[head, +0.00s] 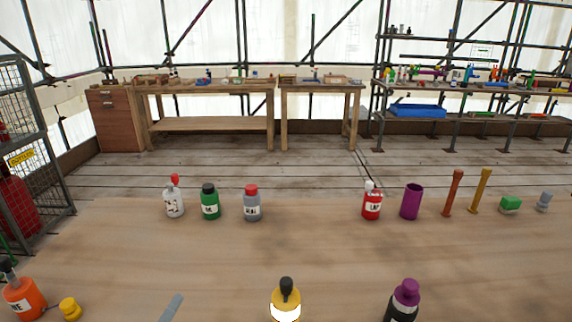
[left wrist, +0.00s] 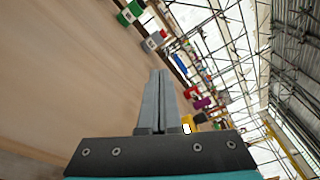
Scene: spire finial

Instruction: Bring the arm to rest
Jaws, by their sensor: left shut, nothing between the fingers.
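My left gripper (head: 178,297) shows in the head view only as a narrow grey tip at the bottom edge, left of centre, over the wooden table. In the left wrist view its two grey fingers (left wrist: 158,74) lie together, shut, with nothing between them. The tip is apart from the bottles around it. A yellow bottle with a black cap (head: 286,298) stands to its right, and a yellow piece (head: 70,308) is to its left. My right gripper is not in view.
An orange bottle (head: 24,301) stands at the front left and a black bottle with a purple cap (head: 404,300) at the front right. White (head: 174,203), green (head: 210,206), grey (head: 252,206) and red (head: 371,206) bottles and a purple cup (head: 411,203) line the far edge. The table's middle is clear.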

